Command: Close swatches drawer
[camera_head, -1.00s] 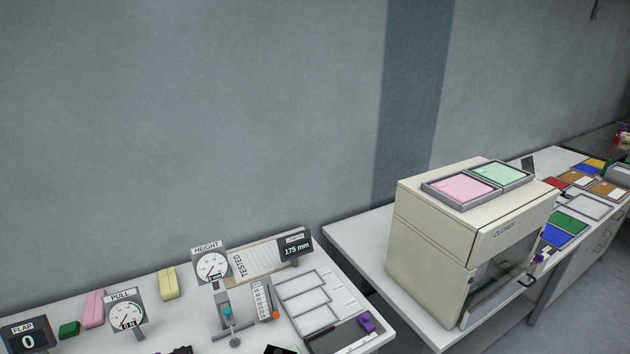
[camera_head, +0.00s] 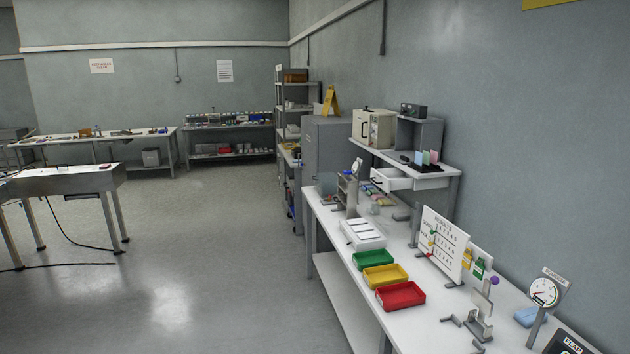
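A small white drawer (camera_head: 392,180) stands pulled out beneath the raised shelf (camera_head: 437,177) along the right wall. A dark handle shows on its front, and I cannot read any label on it or see its contents. Neither of my grippers is in view.
The long white bench (camera_head: 433,325) carries green (camera_head: 368,258), yellow (camera_head: 385,275) and red (camera_head: 401,295) bins, a white results board (camera_head: 445,243) and a gauge (camera_head: 543,291). A steel table (camera_head: 62,181) stands at left. The floor (camera_head: 190,250) between is open.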

